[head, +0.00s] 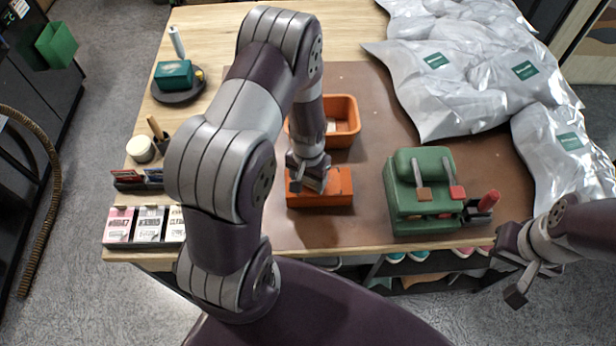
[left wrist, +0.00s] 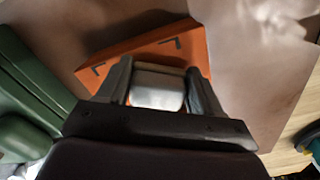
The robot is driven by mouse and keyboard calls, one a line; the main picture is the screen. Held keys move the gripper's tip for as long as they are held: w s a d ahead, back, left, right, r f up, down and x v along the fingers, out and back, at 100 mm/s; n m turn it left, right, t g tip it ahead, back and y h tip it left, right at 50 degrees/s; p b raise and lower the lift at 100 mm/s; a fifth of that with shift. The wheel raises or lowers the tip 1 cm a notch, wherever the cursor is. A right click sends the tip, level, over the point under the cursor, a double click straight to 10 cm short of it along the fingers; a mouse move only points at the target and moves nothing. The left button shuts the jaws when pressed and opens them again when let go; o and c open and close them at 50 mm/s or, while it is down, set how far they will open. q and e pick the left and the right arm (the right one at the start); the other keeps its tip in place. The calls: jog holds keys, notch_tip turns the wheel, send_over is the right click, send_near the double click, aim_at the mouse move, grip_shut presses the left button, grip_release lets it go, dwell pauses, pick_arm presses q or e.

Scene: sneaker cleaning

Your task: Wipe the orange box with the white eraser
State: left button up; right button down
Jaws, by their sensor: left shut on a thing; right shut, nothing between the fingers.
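The orange box (head: 336,188) lies on the brown mat near the front of the table, and it also shows in the left wrist view (left wrist: 190,42) with dark corner marks on its top. My left gripper (head: 313,181) is over the box's left part. In the left wrist view its fingers (left wrist: 158,88) are shut on the white eraser (left wrist: 157,90), which is over the box; whether it touches the surface I cannot tell. My arm hides part of the box in the head view. My right gripper (head: 520,285) is shut and empty, off the table's front right.
An orange open bin (head: 345,108) stands behind the box. A green rack-like holder (head: 420,190) with handled tools stands to the right. Silver bags (head: 450,75) fill the back right. Small boxes (head: 149,225) line the front left. Brown mat (head: 370,220) is bare between box and holder.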

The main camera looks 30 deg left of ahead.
pick_arm(q)
jog(key=shift+f, duration=0.3)
jog(key=shift+d, duration=0.1)
